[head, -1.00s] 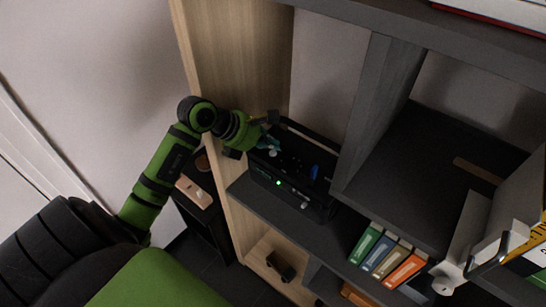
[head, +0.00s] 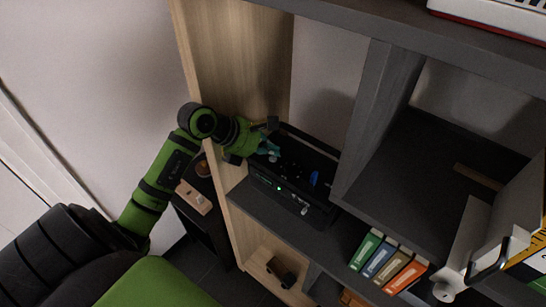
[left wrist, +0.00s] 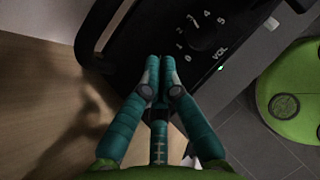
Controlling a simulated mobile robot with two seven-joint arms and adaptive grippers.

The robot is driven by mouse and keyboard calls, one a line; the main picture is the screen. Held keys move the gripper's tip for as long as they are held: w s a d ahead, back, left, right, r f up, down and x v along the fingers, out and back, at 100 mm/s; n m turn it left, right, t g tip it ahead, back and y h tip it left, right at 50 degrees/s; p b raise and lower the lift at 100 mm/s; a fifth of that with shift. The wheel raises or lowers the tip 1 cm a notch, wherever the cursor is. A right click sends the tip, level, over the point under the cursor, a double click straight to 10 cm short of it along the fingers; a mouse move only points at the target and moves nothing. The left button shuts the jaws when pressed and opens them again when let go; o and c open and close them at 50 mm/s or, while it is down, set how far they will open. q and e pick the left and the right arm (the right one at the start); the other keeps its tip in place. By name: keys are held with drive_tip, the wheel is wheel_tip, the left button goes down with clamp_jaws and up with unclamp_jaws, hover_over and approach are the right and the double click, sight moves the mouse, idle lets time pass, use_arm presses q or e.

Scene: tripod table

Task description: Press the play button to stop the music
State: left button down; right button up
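A black music player (head: 290,195) sits on a dark shelf. Its front carries a small lit green light (head: 279,188). Its top has a blue part (head: 314,178) and some small pale details. My left gripper (head: 269,148) is over the left end of its top. In the left wrist view the teal fingers (left wrist: 160,68) are together, with nothing visible between them, at the edge of the black player (left wrist: 130,25). A numbered volume knob (left wrist: 206,38) marked VOL is just beyond them. I cannot make out a play button, nor whether the fingertips touch the player. My right gripper is out of view.
A wooden side panel (head: 235,60) stands close behind my left gripper. A dark upright divider (head: 372,110) stands right of the player. Several coloured binders (head: 382,260) stand on the shelf at lower right. A small dark cabinet (head: 205,225) is beside the shelf.

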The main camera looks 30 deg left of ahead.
sight(271, 160)
use_arm(q)
drive_tip(key=shift+f, duration=0.15)
drive_tip(key=shift+f+b, duration=0.3)
drive_tip(key=shift+b, duration=0.2)
drive_tip(key=shift+f+b, duration=0.35)
drive_tip(key=shift+f, duration=0.05)
idle(0.6)
idle(0.4)
drive_tip(key=shift+r+p, duration=0.5)
drive_tip(key=shift+r, duration=0.3)
drive_tip(key=shift+r+p, duration=1.7)
drive_tip(key=shift+r, duration=0.85)
